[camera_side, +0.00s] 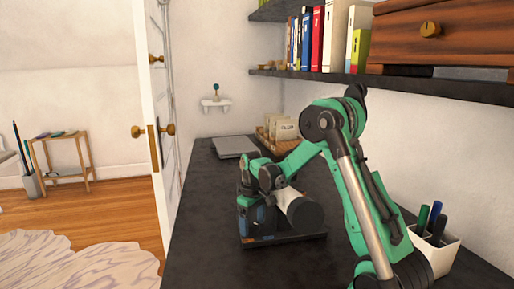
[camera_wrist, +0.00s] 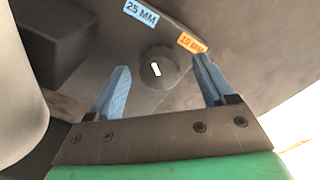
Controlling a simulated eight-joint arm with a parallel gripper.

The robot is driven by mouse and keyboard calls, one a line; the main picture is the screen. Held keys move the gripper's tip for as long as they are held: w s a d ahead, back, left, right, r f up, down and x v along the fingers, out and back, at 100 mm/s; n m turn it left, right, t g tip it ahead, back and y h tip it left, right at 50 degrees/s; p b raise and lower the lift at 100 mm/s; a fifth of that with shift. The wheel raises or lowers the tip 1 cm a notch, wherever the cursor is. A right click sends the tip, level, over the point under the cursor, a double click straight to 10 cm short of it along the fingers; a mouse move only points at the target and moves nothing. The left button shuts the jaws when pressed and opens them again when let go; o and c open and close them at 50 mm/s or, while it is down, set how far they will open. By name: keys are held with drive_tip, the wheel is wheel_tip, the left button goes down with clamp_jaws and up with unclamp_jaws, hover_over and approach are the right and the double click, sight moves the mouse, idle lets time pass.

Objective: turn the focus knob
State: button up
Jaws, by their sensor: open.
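The focus knob (camera_wrist: 157,68) is a dark round knob with a white pointer mark, on a grey panel in the wrist view. A blue label reading 25 MM (camera_wrist: 141,13) and an orange label reading 10 MM (camera_wrist: 191,42) sit on the panel beyond it. My gripper (camera_wrist: 161,62) is open, with one blue finger on each side of the knob and visible gaps between. The side view shows a device with a pale, dark-ended cylinder (camera_side: 303,211) on a dark base (camera_side: 288,241). My gripper is at its left side there; the knob is hidden.
The device stands on a long black desktop (camera_side: 205,185). A grey laptop-like slab (camera_side: 236,146) and a wooden card holder (camera_side: 283,131) lie behind. A white pen cup (camera_side: 444,256) stands at the right. A dark shelf (camera_side: 330,76) with books overhangs the desk.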

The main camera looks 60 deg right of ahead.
sight(251, 224)
drive_tip(key=shift+r, duration=2.8)
drive_tip(key=shift+a, duration=0.1)
drive_tip(key=shift+a+r, duration=0.2)
drive_tip(key=shift+a, duration=0.05)
drive_tip(key=s+a+r+t, duration=0.1)
drive_tip(key=a+t, duration=0.1)
drive_tip(key=a, duration=0.4)
drive_tip(key=s+a+r+n+t, duration=0.1)
drive_tip(key=s+a+r+t, duration=0.1)
drive_tip(key=a, duration=0.5)
drive_tip(key=s+a+r+n+t, duration=0.1)
drive_tip(key=a+t, duration=0.2)
drive_tip(key=a, duration=0.4)
drive_tip(key=shift+s+r, duration=0.15)
drive_tip(key=shift+r, duration=0.1)
